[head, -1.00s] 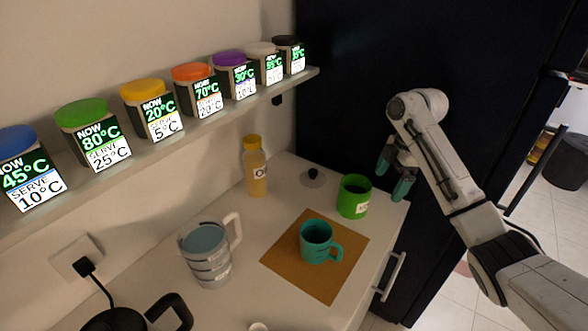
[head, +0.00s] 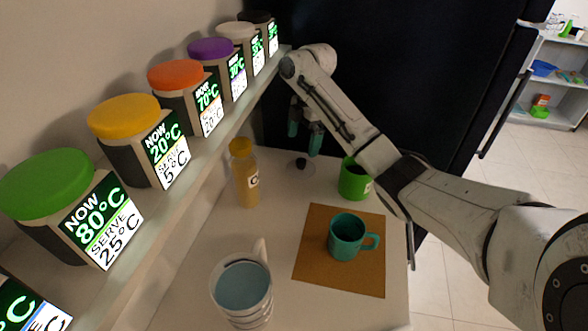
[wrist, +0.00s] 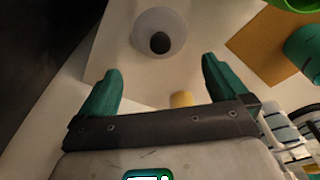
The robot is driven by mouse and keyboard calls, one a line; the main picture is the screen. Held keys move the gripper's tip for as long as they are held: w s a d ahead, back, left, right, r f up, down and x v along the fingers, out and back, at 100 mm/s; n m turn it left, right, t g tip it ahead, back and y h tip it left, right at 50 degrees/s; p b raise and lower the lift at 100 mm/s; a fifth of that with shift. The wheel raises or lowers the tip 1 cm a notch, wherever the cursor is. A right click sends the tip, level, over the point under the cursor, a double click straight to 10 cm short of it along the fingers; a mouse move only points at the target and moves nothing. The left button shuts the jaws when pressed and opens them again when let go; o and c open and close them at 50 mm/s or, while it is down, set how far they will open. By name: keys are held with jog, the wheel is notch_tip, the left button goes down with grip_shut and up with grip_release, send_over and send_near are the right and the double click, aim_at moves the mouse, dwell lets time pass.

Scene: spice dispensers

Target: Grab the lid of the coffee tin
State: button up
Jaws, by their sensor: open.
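The lid, a pale see-through disc with a dark round knob (head: 301,163), lies flat on the counter left of the open green tin (head: 353,182). It also shows in the wrist view (wrist: 158,36), past the fingertips and roughly centred between them. The green tin, with a white label, is partly hidden by my arm; only its edge shows in the wrist view (wrist: 294,4). My gripper (head: 304,138), with teal fingers, is open and empty above the lid, not touching it. In the wrist view its two fingers (wrist: 160,70) are spread wide.
A yellow-capped bottle (head: 245,175) stands left of the lid. A teal mug (head: 346,238) sits on a brown mat (head: 318,272). A grey-striped pitcher (head: 241,290) is nearer. A shelf (head: 170,212) of spice dispensers runs along the left wall; a dark panel (head: 400,65) stands behind.

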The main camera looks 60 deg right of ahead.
aim_at(301, 160)
jog(key=f, duration=0.3)
jog(key=shift+w+a+f, duration=0.1)
jog(key=shift+a, duration=0.1)
jog(key=shift+a+f, duration=0.1)
jog(key=shift+f, duration=2.6)
jog(key=c, duration=0.7)
jog(key=shift+o, duration=0.2)
jog(key=shift+r, duration=0.15)
